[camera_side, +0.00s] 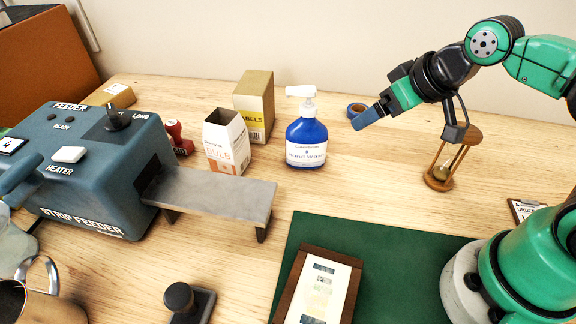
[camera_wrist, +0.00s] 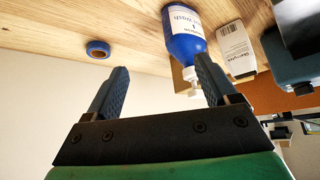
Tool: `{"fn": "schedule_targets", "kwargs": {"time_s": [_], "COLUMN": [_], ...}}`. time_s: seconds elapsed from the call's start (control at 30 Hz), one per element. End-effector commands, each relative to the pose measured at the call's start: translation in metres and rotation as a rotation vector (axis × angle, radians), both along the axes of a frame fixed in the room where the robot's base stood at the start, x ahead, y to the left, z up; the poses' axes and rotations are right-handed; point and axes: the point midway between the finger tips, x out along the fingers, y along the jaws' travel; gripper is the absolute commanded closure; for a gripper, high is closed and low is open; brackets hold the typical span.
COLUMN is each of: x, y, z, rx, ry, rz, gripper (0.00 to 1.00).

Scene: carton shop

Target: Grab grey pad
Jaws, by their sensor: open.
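I cannot make out a clearly separate grey pad in either view. The blue-grey strip feeder (camera_side: 85,165) stands at the left, with a bare grey metal shelf (camera_side: 215,190) sticking out to its right. My gripper (camera_side: 362,121) is up at the back right, above the wooden table and right of the blue hand wash bottle. In the wrist view, my gripper (camera_wrist: 160,64) has its two blue fingers spread apart with nothing between them. The feeder's inside is hidden.
The hand wash bottle (camera_side: 306,140), bulb carton (camera_side: 226,142), labels box (camera_side: 254,105), blue tape roll (camera_side: 356,109) and hourglass (camera_side: 452,160) stand behind. A green mat (camera_side: 400,265) and framed card (camera_side: 318,290) lie in front. A dark knobbed stamp (camera_side: 186,300) is near the front edge.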

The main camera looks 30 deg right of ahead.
Motion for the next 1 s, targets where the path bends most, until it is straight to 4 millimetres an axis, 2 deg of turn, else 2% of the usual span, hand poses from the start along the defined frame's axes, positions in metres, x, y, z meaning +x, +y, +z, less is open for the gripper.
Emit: {"fn": "schedule_targets", "kwargs": {"time_s": [0.07,0.17,0.3,0.37,0.5,0.6,0.7,0.8,1.0], "x": [0.007,0.018,0.025,0.023,0.007,-0.011,-0.026,-0.036,-0.039], "y": [0.019,0.061,0.139,0.172,0.245,0.284,0.31,0.323,0.328], "z": [0.001,0.002,-0.001,-0.003,-0.011,-0.017,-0.022,-0.024,-0.042], "rx": [0.015,0.048,0.117,0.15,0.242,0.307,0.359,0.391,0.405], "ry": [0.009,0.019,-0.001,-0.024,-0.114,-0.191,-0.259,-0.305,-0.325], "rz": [0.103,0.324,0.714,0.881,1.244,1.446,1.582,1.656,1.686], "gripper": [0.21,0.21,0.21,0.21,0.21,0.21,0.21,0.21,0.21]}}
